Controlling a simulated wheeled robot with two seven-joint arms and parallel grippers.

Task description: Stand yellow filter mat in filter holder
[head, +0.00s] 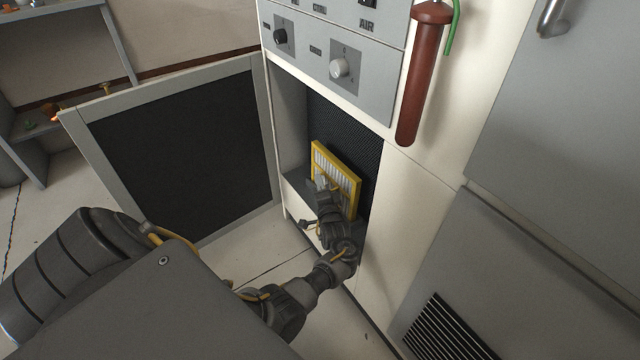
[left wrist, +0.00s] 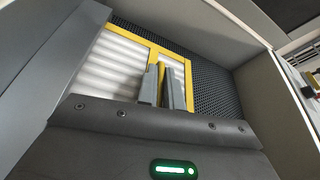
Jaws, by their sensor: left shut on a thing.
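The yellow filter mat (head: 336,166) has a yellow frame and pale pleats. It stands roughly upright, a little tilted, inside the open cabinet recess, in front of a dark mesh (head: 345,128). My left gripper (head: 325,187) reaches into the recess and is shut on the mat. In the left wrist view, the two fingers (left wrist: 164,88) close on a yellow bar of the mat (left wrist: 118,66), with the mesh behind. The lower part of the mat is hidden by my gripper, so I cannot tell how it sits in the filter holder. My right gripper is not in view.
A framed door (head: 266,100) with a dark panel stands open left of the recess. A control panel with knobs (head: 339,69) is above. A dark red cylinder (head: 424,75) hangs at the right. A grey shelf (head: 120,45) stands far left.

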